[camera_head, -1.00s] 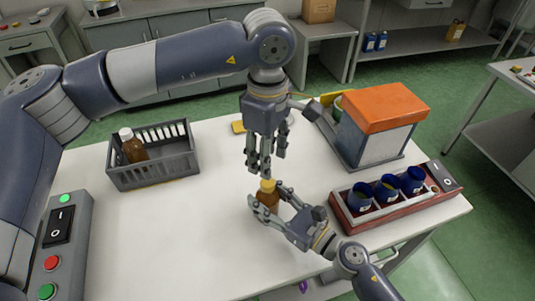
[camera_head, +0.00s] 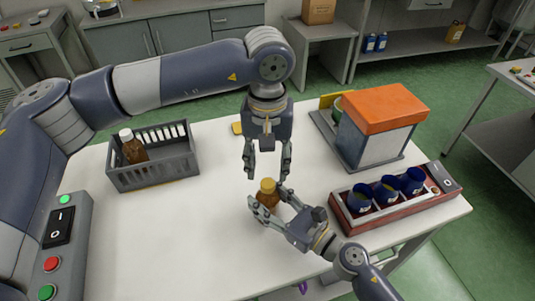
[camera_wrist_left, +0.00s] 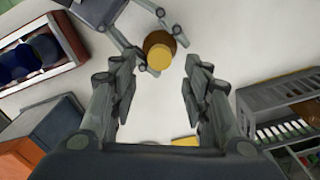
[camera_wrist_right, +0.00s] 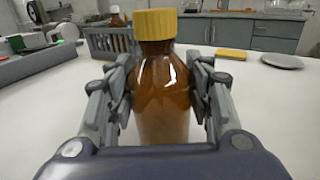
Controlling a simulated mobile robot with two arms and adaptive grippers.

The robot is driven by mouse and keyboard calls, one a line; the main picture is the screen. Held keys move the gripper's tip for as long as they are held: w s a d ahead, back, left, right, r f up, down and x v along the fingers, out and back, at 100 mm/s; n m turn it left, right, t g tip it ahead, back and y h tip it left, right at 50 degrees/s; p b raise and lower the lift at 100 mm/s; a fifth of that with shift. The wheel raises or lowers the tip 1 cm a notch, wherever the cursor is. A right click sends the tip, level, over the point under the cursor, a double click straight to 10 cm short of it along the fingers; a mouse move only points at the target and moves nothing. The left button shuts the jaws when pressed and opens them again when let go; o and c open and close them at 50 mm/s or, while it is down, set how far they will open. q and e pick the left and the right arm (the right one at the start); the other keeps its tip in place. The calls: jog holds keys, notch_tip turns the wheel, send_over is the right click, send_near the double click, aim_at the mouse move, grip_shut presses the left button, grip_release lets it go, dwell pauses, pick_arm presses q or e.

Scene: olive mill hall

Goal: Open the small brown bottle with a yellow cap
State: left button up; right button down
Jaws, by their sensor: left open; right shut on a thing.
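The small brown bottle (camera_head: 267,198) with its yellow cap (camera_head: 267,185) stands upright on the white table. My right gripper (camera_head: 266,206) is shut on the bottle's body from the lower right. In the right wrist view the brown bottle (camera_wrist_right: 162,95) is between the fingers, with the yellow cap (camera_wrist_right: 155,24) seated on top. My left gripper (camera_head: 267,172) points down just above the cap, open and empty, its fingers spread apart. In the left wrist view the cap (camera_wrist_left: 159,57) lies beyond the open fingertips (camera_wrist_left: 160,88), not between them.
A grey basket (camera_head: 155,172) with a white-capped brown bottle (camera_head: 132,148) stands at the left. A red rack (camera_head: 398,206) with several blue cups is at the right, with an orange-topped box (camera_head: 382,120) behind it. A switch panel (camera_head: 56,240) is at front left. The table's front middle is clear.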

aim_at(267, 183)
pick_arm(q)
notch_tip(267, 183, down, 6)
jog(key=shift+r, duration=0.15)
jog(key=shift+c, duration=0.5)
